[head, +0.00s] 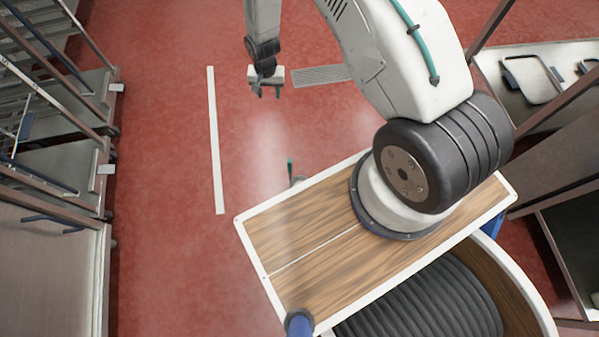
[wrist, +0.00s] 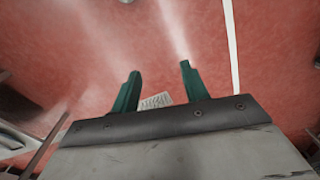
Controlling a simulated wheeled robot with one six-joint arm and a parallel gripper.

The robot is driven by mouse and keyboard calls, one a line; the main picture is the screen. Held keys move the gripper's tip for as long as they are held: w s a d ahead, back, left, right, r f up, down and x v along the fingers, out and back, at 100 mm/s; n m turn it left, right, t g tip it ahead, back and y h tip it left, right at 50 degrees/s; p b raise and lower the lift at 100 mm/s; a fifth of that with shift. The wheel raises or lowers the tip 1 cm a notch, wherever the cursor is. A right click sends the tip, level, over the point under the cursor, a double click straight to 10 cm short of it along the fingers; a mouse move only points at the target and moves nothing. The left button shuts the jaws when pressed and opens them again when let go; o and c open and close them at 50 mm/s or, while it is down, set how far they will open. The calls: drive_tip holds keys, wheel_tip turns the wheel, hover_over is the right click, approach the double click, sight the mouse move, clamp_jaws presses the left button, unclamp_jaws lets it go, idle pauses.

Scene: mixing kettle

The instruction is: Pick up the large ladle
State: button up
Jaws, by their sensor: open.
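I cannot make out a large ladle in either view. My gripper (head: 267,92) hangs over the red floor in the head view, far from the furniture on both sides. In the wrist view its two green fingers (wrist: 159,70) stand apart with nothing between them but floor and part of a grate further below.
Steel racks and cabinets (head: 55,265) line the left side. A steel counter with a dark-handled tray (head: 535,75) stands at the right. A floor grate (head: 322,75) and a white floor line (head: 215,140) lie on the open red floor between them.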

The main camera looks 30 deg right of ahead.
drive_tip(key=s+f+m, duration=0.1)
drive_tip(key=s+f, duration=0.2)
drive_tip(key=f, duration=0.6)
drive_tip(key=s+f, duration=0.3)
drive_tip(key=f, duration=0.5)
drive_tip(key=m, duration=0.1)
hover_over(290, 164)
drive_tip(key=f, duration=1)
drive_tip(key=shift+w+f, duration=0.25)
drive_tip(key=shift+w, duration=0.05)
wheel_tip(290, 164, down, 7)
drive_tip(key=shift+w+d+f, duration=0.1)
drive_tip(key=shift+w+f, duration=0.05)
drive_tip(key=shift+f, duration=0.05)
clamp_jaws()
